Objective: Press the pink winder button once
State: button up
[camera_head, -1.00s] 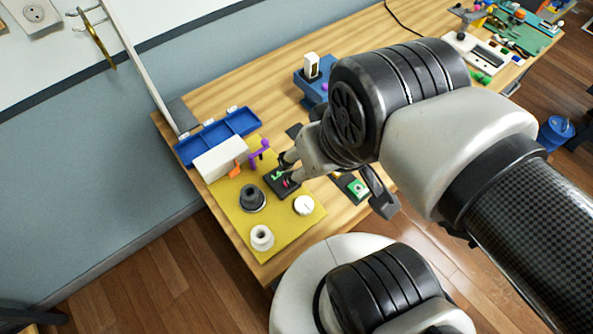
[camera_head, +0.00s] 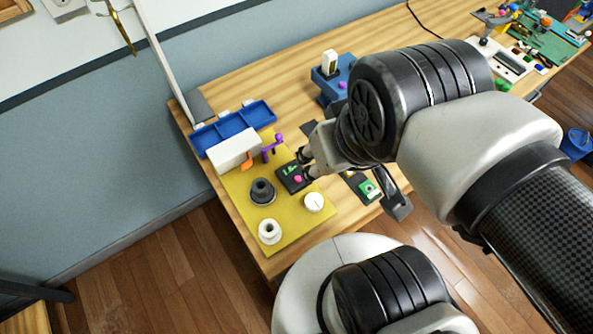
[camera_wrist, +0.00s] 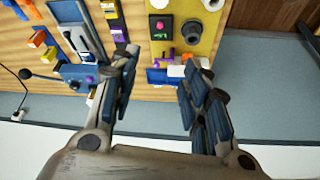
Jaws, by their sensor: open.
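The pink button (camera_head: 298,179) sits on a small black box (camera_head: 286,183) with green marks beside the button, on the yellow board. In the wrist view the pink button (camera_wrist: 160,25) and black box (camera_wrist: 153,32) lie beyond my fingers, in line with the gap between them. My gripper (camera_head: 306,163) is open and empty, at the right edge of the black box in the head view. The button is uncovered. In the wrist view my gripper's fingers (camera_wrist: 160,65) are spread wide. I cannot tell their exact height above the box.
The yellow board (camera_head: 241,192) also holds a dark round knob (camera_head: 262,191), white round parts, a white block (camera_head: 234,149) and a purple piece (camera_head: 277,143). A blue tray (camera_head: 232,129) lies behind. A blue device (camera_head: 331,90) and a green-buttoned unit (camera_head: 368,189) stand nearby.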

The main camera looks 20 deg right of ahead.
grip_shut()
dwell(0.3)
dwell(1.2)
